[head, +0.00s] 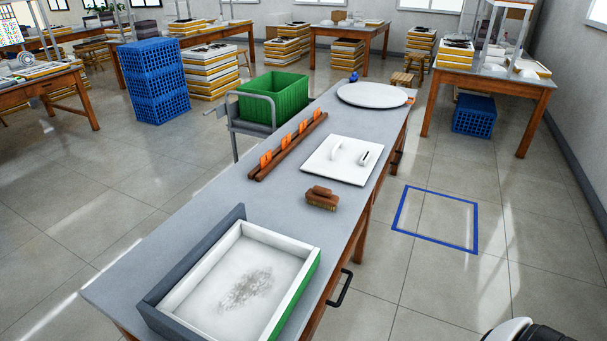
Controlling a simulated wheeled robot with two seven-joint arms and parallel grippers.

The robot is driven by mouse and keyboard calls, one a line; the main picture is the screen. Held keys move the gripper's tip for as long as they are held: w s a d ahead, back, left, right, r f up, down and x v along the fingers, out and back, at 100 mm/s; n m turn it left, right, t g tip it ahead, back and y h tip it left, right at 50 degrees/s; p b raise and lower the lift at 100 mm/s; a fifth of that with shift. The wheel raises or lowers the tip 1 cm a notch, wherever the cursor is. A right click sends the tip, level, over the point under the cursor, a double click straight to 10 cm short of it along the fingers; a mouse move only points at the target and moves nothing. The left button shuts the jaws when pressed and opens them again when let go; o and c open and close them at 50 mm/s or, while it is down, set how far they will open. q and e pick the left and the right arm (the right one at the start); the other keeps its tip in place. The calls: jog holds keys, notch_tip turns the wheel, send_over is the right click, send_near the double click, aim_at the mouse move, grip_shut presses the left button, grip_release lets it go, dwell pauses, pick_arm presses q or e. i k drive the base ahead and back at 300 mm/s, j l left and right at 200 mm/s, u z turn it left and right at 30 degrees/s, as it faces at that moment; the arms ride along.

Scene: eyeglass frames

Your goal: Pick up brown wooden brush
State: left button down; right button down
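The brown wooden brush (321,200) lies on the grey worktable (205,212) in the head view, near the table's right edge. It has a brown wooden body with a smaller raised grip on top and lighter bristles below. Nothing covers it and no gripper is near it. Neither of my grippers is in view. A white and black part at the bottom right edge looks like a piece of my own arm, but no fingers show.
A white tray (178,298) with grey dust stands in front of the brush. Behind are a white board (325,170) with a handle, a wooden rack (275,165) with orange pieces and a round white disc (372,95). A green crate (273,100) stands left of the table.

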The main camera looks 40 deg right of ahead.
aim_at(321, 196)
jog(key=z, duration=1.25)
